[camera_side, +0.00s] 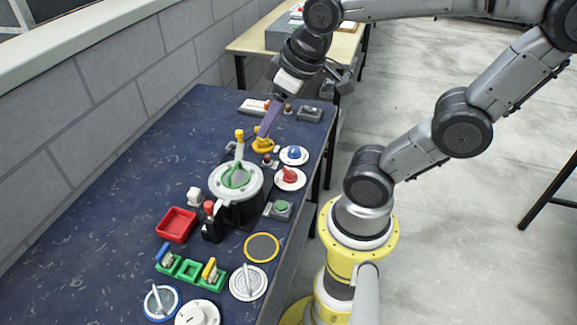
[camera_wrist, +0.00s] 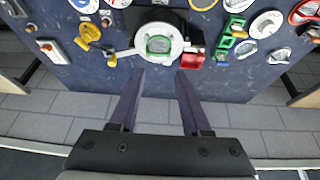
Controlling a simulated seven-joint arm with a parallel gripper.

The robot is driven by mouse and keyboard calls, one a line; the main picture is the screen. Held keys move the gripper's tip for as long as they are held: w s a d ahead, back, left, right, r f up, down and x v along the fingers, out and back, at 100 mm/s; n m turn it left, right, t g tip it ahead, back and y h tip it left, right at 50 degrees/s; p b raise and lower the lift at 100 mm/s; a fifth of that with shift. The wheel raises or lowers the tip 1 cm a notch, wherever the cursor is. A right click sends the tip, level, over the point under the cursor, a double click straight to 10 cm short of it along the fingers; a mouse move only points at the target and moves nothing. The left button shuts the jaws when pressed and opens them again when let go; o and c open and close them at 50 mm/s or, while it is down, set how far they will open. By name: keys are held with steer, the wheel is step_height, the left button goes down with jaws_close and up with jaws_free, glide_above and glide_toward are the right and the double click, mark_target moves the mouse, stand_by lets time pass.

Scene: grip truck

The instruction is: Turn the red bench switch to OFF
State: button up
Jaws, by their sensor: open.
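A red rotary knob (camera_side: 290,175) sits on a round white plate near the bench's right edge in the side view; its plate is cut by the top edge of the wrist view (camera_wrist: 120,3). A white box with a red part (camera_side: 258,105) lies at the bench's far end, and also shows at left in the wrist view (camera_wrist: 48,48). I cannot tell which is the named switch, nor read any setting. My gripper (camera_side: 263,132) is open and empty, with purple fingers pointing down near a yellow fixture (camera_side: 263,145). In the wrist view the fingertips (camera_wrist: 159,73) are apart, below the pot.
A grey pot (camera_side: 252,190) with a green centre stands mid-bench. A blue knob (camera_side: 294,153) is beside the red one. A red tray (camera_side: 177,224), green holders (camera_side: 188,269) and dials lie nearer the camera. A block wall borders the left. The bench's left strip is clear.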

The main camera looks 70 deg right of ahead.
steer(key=w+d+f+m+g, duration=0.3)
steer(key=d+f, duration=0.3)
steer(key=d, duration=0.3)
steer(key=m+g, duration=0.2)
steer(key=m, duration=0.1)
glide_toward(288, 168)
steer(key=shift+y, duration=0.3)
steer(key=f, duration=0.8)
steer(key=shift+d+f, duration=0.2)
steer(key=shift+f, duration=0.05)
jaws_close()
